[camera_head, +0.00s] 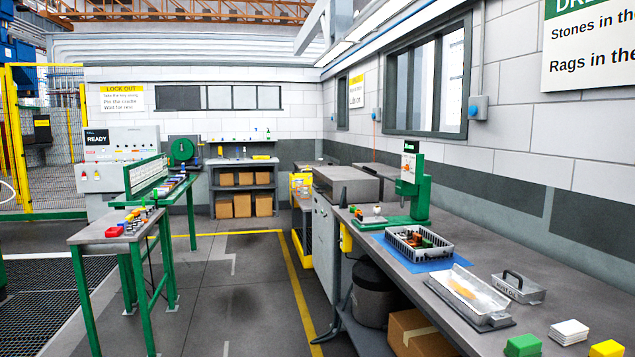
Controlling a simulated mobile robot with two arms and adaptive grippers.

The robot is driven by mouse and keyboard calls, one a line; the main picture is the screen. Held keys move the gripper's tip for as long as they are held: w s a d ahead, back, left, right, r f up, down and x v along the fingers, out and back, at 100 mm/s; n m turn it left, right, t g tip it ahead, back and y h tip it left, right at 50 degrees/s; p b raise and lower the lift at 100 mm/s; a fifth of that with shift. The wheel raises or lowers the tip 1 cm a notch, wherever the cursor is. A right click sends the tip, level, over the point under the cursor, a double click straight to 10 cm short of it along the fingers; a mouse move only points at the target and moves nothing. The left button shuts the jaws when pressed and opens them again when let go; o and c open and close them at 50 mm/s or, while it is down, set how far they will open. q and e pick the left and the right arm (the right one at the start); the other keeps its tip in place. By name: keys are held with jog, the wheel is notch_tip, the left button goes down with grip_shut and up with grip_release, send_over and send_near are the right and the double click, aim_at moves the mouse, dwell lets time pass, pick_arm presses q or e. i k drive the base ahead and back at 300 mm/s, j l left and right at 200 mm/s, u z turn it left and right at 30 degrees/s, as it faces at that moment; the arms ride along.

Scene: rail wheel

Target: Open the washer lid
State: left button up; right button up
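A grey metal cabinet that looks like the washer (325,232) stands beyond the far end of the right-hand bench. Its flat top, which looks like the lid (346,174), lies level and appears closed. I cannot make out a handle on it. Its back side is hidden by the bench items and the wall side. Neither of my grippers shows in the head view.
A dark bin (373,293) and cardboard box (418,335) sit below. A green-legged table (118,228) stands left. The middle floor is clear.

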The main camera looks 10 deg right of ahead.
aim_at(362, 188)
jog(key=i, duration=6.1)
